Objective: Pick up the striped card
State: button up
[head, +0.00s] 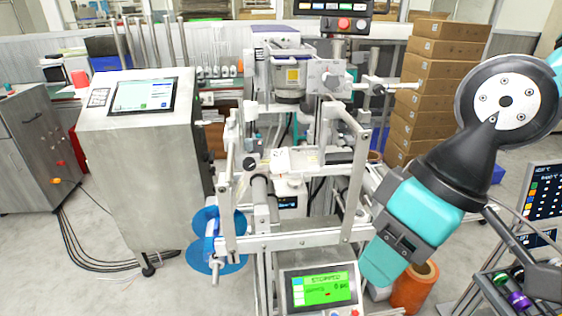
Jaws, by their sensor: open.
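I cannot make out a striped card anywhere in the head view. A small white label or card with reddish marks (281,160) sits on the middle machine, but I cannot see stripes on it. My teal and black arm comes in from the right and reaches down past the machine's right side. I cannot make out my gripper's fingers in this view.
The metal machine frame (300,243) fills the middle, with blue reels (203,240) at its lower left and a green display (322,290) in front. A steel cabinet (140,165) stands left. Stacked cartons (440,50), an orange roll (415,288) and a dark rack (515,290) are right.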

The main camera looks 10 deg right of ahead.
aim_at(280, 163)
jog(key=z, duration=0.45)
jog(key=k, duration=0.55)
jog(key=z, duration=0.55)
jog(key=i, duration=1.1)
jog(key=u, duration=1.15)
jog(key=i, duration=0.4)
jog(key=u, duration=0.45)
